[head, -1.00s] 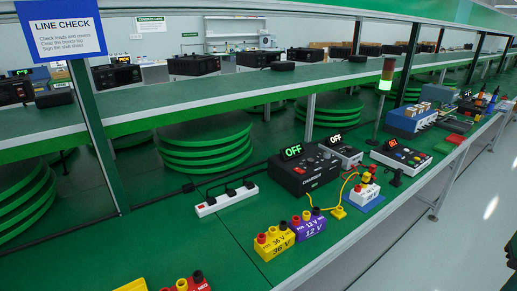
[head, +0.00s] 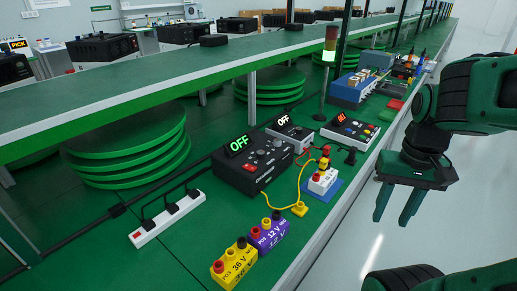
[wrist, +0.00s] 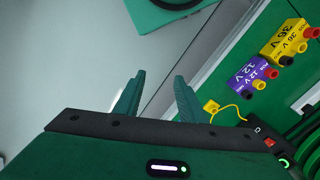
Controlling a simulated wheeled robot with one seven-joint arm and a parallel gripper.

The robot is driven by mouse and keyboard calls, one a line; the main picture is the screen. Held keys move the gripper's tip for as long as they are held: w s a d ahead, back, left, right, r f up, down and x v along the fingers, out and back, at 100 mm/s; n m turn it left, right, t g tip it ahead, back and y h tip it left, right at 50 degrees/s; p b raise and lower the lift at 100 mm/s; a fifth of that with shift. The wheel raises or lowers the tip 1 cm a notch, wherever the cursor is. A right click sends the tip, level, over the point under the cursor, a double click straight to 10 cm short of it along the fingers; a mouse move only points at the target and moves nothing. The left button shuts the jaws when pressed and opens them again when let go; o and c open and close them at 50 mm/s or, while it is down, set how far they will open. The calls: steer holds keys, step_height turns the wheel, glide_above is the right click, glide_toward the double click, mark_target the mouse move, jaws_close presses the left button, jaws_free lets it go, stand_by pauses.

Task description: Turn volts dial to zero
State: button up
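A black charger box (head: 253,163) with a lit green OFF display stands on the green bench in the head view. It has several knobs on its top, but their labels are too small to read, so I cannot tell which is the volts dial. A smaller grey box (head: 290,134), also showing OFF, stands behind it, and a panel with a red display (head: 350,130) is to the right. My gripper (head: 394,216) is open and empty, over the aisle right of the bench. Its two spread fingers also show in the wrist view (wrist: 159,82).
A yellow 36 V block (head: 234,266) and a purple 12 V block (head: 267,236) stand near the front edge. A white power strip (head: 168,220) lies left. A lamp post (head: 329,50) stands behind. The aisle is clear.

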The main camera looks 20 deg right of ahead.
steer(key=shift+o, duration=0.4)
steer(key=shift+d+r, duration=0.2)
steer(key=shift+r, duration=0.55)
steer(key=w+r, duration=0.3)
steer(key=w, duration=0.6)
glide_above(261, 151)
steer(key=f, duration=0.2)
step_height(261, 151, down, 10)
steer(key=shift+s+a+r, duration=0.1)
steer(key=shift+s+r, duration=0.05)
steer(key=shift+r, duration=0.05)
steer(key=c, duration=1.1)
